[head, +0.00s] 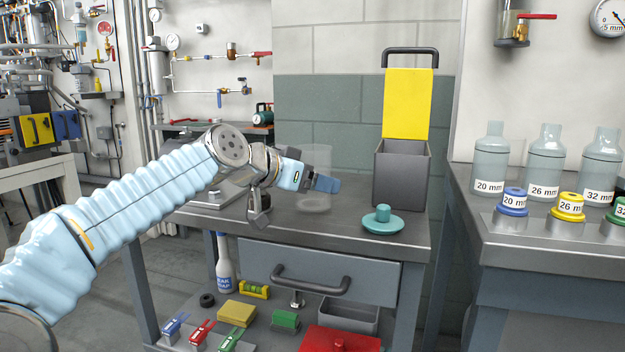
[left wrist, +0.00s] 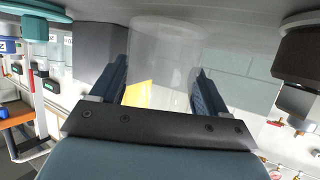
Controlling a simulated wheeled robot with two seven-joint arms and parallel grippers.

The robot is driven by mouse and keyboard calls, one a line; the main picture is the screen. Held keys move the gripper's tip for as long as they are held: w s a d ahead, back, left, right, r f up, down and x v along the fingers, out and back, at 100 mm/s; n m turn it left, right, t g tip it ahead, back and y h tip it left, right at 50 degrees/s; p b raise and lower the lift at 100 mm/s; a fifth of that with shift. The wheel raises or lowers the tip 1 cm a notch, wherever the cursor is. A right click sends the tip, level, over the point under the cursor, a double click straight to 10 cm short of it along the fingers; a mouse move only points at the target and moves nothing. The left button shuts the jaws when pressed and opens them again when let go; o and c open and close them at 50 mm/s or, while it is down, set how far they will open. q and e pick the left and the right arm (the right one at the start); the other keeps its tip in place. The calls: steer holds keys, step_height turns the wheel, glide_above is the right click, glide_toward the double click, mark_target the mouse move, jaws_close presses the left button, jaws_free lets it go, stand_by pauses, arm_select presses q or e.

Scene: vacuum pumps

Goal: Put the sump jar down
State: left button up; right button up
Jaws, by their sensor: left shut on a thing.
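The clear sump jar (head: 317,160) stands upright at the bench top (head: 345,240), left of the grey bin. Its base is on or very close to the surface; I cannot tell if it touches. My left gripper (head: 322,184) comes in from the left and is shut around the jar's side. In the left wrist view the jar (left wrist: 165,50) shows faintly between the two dark fingers of my left gripper (left wrist: 158,88). My right gripper is in neither view.
A teal lid (head: 383,222) lies near the bench's front right edge. A grey bin (head: 402,178) with a raised yellow flap (head: 408,103) stands behind it. Labelled bottles (head: 490,160) and coloured collars (head: 568,206) stand on the right bench. Bare bench lies before the jar.

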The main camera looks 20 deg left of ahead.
arm_select(q)
steer(key=shift+f+b, duration=0.3)
stand_by(0.5)
steer(key=o, duration=1.2)
steer(key=shift+s+a+r, duration=0.1)
steer(key=shift+s, duration=0.05)
steer(key=v, duration=1.3)
steer(key=shift+s+a+r, duration=0.1)
steer(key=shift+s+r, duration=0.05)
jaws_close()
